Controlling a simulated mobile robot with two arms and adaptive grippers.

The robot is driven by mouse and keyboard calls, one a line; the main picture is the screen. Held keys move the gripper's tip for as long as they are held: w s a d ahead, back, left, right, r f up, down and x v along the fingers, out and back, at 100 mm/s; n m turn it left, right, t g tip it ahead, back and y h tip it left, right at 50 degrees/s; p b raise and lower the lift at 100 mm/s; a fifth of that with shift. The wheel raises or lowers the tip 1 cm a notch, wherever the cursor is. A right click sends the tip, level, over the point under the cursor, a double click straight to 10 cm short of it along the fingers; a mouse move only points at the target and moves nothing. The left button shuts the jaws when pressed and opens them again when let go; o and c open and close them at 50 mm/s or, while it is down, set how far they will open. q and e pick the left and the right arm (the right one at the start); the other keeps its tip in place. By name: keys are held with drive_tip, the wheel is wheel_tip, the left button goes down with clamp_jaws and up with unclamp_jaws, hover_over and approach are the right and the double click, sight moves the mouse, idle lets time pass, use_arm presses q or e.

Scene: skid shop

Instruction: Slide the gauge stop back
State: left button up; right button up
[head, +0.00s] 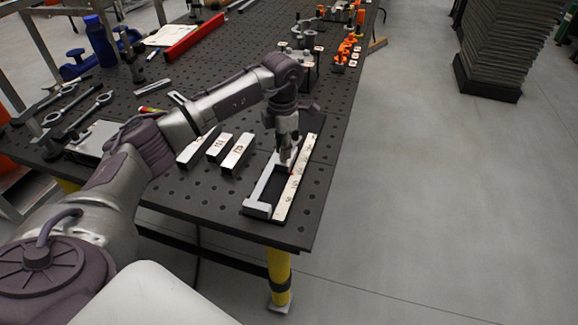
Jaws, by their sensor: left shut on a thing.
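The gauge (258,208) lies near the front right corner of the dark perforated table. It has a grey rail with a raised block at its near end and a pale marked scale strip (291,190) along its right side. My left gripper (285,158) points down over the far half of the gauge and is shut on a part there. That part looks like the gauge stop, but the fingers and wrist hide most of it. My right gripper is not in view.
Several labelled pale bars (237,152) lie left of the gauge. Orange clamps (345,50) stand at the far right edge.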

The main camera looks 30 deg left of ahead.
use_arm(q)
drive_tip(key=shift+w, duration=0.3)
drive_tip(key=shift+w+a+b, duration=0.2)
drive_tip(key=shift+w+b, duration=0.15)
drive_tip(key=shift+w, duration=0.4)
drive_tip(key=o, duration=1.2)
wheel_tip(320, 180, up, 7)
drive_tip(key=p, duration=0.5)
